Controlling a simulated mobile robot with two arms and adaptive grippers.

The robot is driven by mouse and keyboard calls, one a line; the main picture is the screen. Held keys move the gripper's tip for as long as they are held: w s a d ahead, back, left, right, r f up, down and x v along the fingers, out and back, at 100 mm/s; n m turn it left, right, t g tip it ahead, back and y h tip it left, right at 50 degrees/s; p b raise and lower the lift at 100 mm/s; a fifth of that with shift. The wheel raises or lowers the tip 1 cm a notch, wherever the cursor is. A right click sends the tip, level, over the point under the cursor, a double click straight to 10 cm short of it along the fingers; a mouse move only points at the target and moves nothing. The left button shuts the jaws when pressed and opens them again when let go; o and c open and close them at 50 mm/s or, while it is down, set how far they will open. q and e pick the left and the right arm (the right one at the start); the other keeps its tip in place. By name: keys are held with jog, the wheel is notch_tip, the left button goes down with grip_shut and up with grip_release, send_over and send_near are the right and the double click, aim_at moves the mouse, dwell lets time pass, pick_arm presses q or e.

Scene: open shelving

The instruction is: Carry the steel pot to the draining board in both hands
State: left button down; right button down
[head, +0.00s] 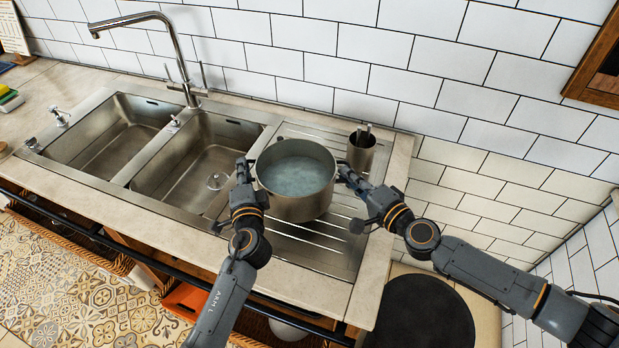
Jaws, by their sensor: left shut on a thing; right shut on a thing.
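The steel pot (297,205) is upright in the middle of the head view, with a cloudy bluish liquid or base showing inside it. It is over the ribbed draining board (318,252), right of the sink bowls. I cannot tell whether its base touches the board. My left gripper (245,172) is shut on the pot's left handle. My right gripper (345,174) is shut on the pot's right handle. The fingers mostly hide both handles.
Two empty sink bowls (190,165) and a tall tap (180,60) are to the left. The tiled wall (420,70) closes off the back. A round black surface (425,315) is at the lower right.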

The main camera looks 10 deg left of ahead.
pick_arm(q)
jog(key=shift+d+r, duration=0.1)
jog(key=shift+r, duration=0.2)
pick_arm(e)
jog(key=shift+r, duration=0.25)
